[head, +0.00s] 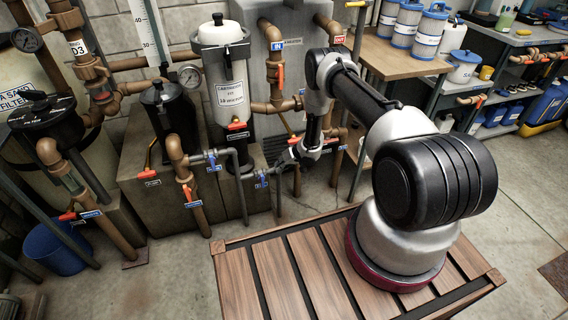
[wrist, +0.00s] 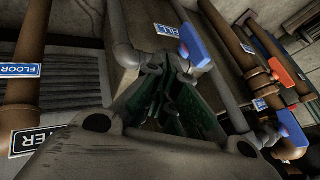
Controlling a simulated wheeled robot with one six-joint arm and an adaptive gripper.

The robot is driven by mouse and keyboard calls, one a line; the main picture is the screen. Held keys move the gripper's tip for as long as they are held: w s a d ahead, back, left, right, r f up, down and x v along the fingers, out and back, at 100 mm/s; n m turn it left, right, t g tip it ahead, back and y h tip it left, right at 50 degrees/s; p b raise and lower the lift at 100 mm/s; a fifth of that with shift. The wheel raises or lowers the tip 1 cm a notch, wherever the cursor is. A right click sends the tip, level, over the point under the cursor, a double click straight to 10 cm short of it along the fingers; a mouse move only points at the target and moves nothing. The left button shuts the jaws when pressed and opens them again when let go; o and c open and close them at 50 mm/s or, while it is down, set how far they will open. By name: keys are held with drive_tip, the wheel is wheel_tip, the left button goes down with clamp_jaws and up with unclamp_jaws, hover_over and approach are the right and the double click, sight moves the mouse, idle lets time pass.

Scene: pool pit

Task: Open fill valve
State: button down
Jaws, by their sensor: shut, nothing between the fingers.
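The fill valve has a blue lever handle (wrist: 195,46), just past my fingertips in the wrist view. A blue label reading FILL (wrist: 168,34) is beside it on a grey pipe. In the head view a blue handle (head: 262,179) shows low on the grey piping, left of my gripper (head: 291,154). My gripper (wrist: 172,76) is shut and empty, its tips close to the blue lever. I cannot tell whether they touch it. The valve body is partly hidden behind the fingers.
Another blue handle (wrist: 291,130) is at the lower right of the wrist view; red handles (wrist: 284,77) lie beyond it. Brown pipes (head: 185,180) and a white cartridge filter (head: 225,85) stand left of my arm. A wooden workbench (head: 395,60) is behind it.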

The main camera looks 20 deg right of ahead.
sight(262, 180)
drive_tip(key=a, duration=0.1)
drive_tip(key=a+f, duration=0.1)
drive_tip(key=a, duration=0.1)
drive_tip(key=w+a+f, duration=0.1)
drive_tip(key=shift+a+f, duration=0.2)
drive_tip(key=shift+f, duration=0.05)
drive_tip(key=shift+a, duration=0.55)
